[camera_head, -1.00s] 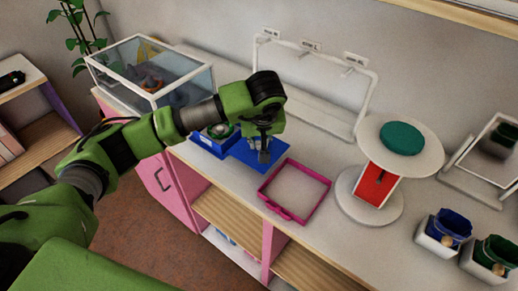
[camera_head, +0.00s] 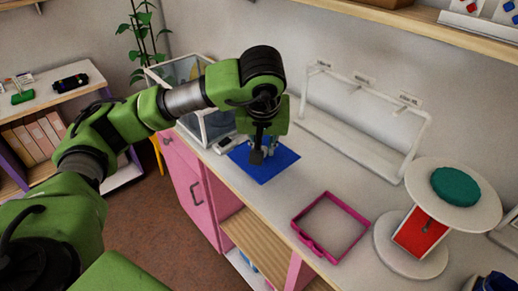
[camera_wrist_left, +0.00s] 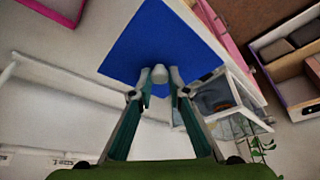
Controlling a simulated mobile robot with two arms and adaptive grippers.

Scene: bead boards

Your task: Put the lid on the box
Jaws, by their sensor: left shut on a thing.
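The lid is a flat blue square (camera_head: 280,168) with a small white knob (camera_wrist_left: 160,74). It lies roughly level over the counter in the head view and fills the upper middle of the left wrist view (camera_wrist_left: 150,38). My left gripper (camera_head: 259,155) points down at it; its two fingers (camera_wrist_left: 160,88) are shut on the white knob. The blue box does not show now; the lid and gripper cover the area where it stood. I cannot tell whether the lid touches the box or hangs above it. My right gripper is not in view.
A pink-rimmed tray (camera_head: 310,247) stands to the right. A glass case (camera_head: 205,125) is behind at left. A white frame rack (camera_head: 350,140) stands at the back. A round stand with a green disc (camera_head: 455,187) is at right. The counter between is clear.

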